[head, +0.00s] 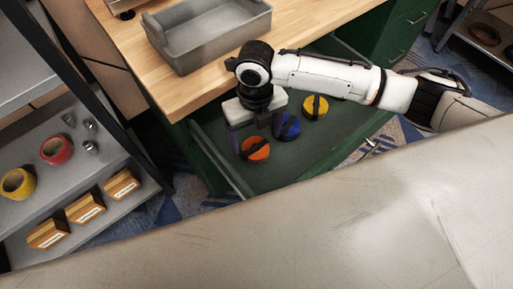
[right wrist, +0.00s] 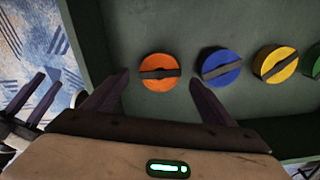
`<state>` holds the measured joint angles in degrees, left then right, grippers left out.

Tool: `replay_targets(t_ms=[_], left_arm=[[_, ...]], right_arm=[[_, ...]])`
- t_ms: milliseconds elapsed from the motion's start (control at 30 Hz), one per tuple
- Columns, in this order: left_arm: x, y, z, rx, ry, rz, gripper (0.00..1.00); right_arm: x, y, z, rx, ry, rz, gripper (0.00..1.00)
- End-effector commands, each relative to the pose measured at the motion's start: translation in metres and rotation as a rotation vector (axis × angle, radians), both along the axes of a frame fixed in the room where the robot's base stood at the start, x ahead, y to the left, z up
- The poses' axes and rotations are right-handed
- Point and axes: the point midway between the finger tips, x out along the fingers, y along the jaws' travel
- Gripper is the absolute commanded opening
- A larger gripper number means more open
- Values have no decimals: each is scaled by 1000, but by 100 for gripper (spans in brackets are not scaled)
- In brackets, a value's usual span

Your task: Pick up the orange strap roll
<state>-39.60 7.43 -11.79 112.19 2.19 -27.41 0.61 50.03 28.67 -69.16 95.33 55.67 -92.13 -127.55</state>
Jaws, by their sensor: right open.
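The orange strap roll (head: 255,149) is a short round disc with a dark strap across its top, lying in the open green drawer (head: 225,172). My right gripper (head: 257,136) hangs over the drawer, open and empty, just above and behind this roll. In the right wrist view the orange roll (right wrist: 159,73) shows between and slightly beyond the fingertips (right wrist: 159,79), with no visible contact. Two dark fingers of my left gripper (right wrist: 33,94) show apart at the left edge of that view, outside the drawer; it is absent from the head view.
A blue roll (head: 289,127) lies close beside the orange one, near the right finger, then a yellow roll (head: 314,107). A green roll (right wrist: 316,62) is cut off in the right wrist view. Drawer walls enclose them. A grey tray (head: 210,35) sits on the wooden worktop (head: 170,92).

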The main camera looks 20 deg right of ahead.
Motion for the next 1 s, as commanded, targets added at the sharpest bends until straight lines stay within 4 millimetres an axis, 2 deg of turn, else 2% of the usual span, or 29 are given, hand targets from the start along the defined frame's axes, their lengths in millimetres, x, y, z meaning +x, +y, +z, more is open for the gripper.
replay_targets(t_ms=[233,500,567,800,1000], left_arm=[[2,-1,0,-1,-8,-2,31],[6,-2,3,-3,-16,-2,31],[7,-2,4,-2,-17,-3,31],[7,-2,3,-2,-17,-3,31],[6,-2,1,-2,-12,-3,31]], right_arm=[[-2,0,-38,0,4,0,78],[-1,0,-44,0,0,2,78],[-1,0,-44,0,0,2,70],[-1,0,-44,0,0,2,29],[-1,0,-43,1,-1,2,28]])
